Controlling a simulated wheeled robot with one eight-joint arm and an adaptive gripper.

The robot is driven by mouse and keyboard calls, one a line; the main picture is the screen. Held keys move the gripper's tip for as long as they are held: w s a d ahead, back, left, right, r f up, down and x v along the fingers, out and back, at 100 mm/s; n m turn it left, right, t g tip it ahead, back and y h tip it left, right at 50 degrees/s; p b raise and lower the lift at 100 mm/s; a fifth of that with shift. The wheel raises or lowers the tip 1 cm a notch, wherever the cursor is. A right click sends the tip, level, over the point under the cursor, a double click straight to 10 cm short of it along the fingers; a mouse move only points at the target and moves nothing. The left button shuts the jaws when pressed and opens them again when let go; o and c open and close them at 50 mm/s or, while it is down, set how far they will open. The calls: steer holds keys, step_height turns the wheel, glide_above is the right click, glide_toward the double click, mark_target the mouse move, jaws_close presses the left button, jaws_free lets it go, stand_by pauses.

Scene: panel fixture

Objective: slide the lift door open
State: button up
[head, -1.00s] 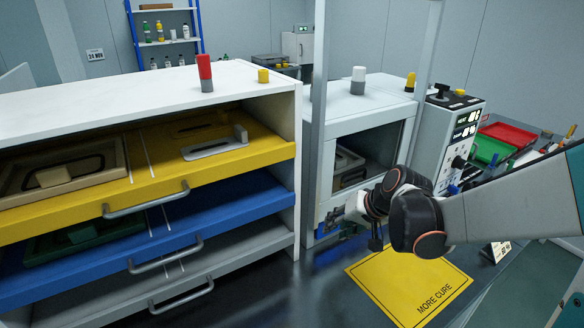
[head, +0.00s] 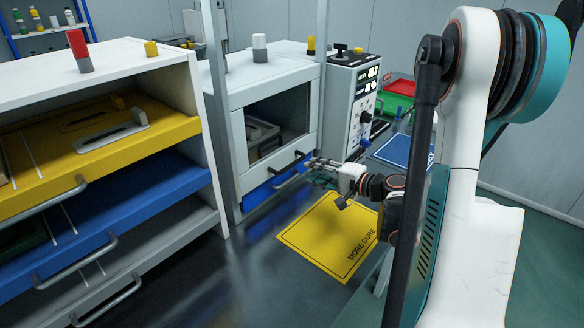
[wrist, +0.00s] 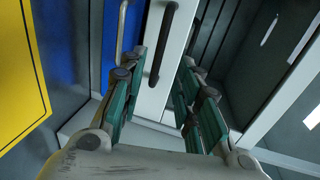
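The lift door (head: 291,158) is the front of the white cabinet, with a white lower rail and a dark window above. A black bar handle (wrist: 161,44) on the rail (wrist: 170,78) shows in the wrist view. My gripper (head: 311,162) is at the cabinet's front, near the right end of the rail. In the wrist view my gripper (wrist: 157,78) is open, with its green fingers spread on either side of the handle's line. I see no clear contact. Whether the handle is between the fingertips in depth is hard to tell.
A blue panel (wrist: 122,30) with a grey handle (wrist: 121,32) is just below the door rail. A yellow mat (head: 325,240) lies in front. A drawer cabinet (head: 200,130) stands left. A control box (head: 345,110) stands right of the white cabinet.

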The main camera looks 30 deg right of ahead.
mark_target(293, 165)
steer(key=b+x, duration=0.2)
steer(key=x, duration=0.8)
steer(key=shift+s, duration=0.1)
jaws_close()
